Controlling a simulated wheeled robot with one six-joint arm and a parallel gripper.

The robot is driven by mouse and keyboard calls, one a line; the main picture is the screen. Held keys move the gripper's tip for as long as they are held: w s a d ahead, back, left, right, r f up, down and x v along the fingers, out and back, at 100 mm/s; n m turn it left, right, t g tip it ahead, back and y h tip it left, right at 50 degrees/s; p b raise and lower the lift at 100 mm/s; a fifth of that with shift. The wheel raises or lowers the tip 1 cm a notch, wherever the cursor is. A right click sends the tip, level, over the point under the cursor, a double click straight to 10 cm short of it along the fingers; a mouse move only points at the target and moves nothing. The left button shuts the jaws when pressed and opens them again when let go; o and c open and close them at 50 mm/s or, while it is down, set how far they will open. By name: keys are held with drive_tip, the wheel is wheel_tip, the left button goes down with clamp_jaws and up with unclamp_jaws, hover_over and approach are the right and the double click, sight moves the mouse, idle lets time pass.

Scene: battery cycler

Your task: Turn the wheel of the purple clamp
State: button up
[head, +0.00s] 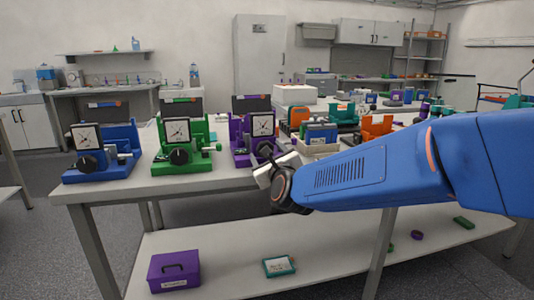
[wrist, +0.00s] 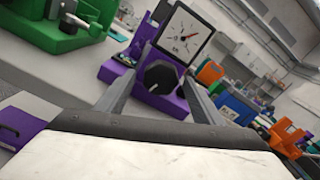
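The purple clamp (head: 238,143) stands on the bench in the head view, with a square white dial (head: 263,125) on its front. Its black wheel sits below the dial, partly hidden by my gripper (head: 264,168) in that view. In the wrist view the wheel (wrist: 160,77) shows face-on under the dial (wrist: 184,33). The two grey fingers of my gripper (wrist: 166,72) are apart, one on each side of the wheel in the picture. Nothing is between them but the wheel's outline. I cannot tell whether they touch it or stop short.
A green clamp (head: 180,140) and a blue clamp (head: 100,155) stand to the left on the same bench. A purple box (head: 174,271) is on the lower shelf.

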drive_tip(key=shift+s+r, duration=0.1)
drive_tip(key=shift+r, duration=0.05)
drive_tip(key=shift+s, duration=0.25)
drive_tip(key=v, duration=1.6)
drive_tip(key=shift+s+d, duration=0.2)
drive_tip(key=shift+s, duration=0.1)
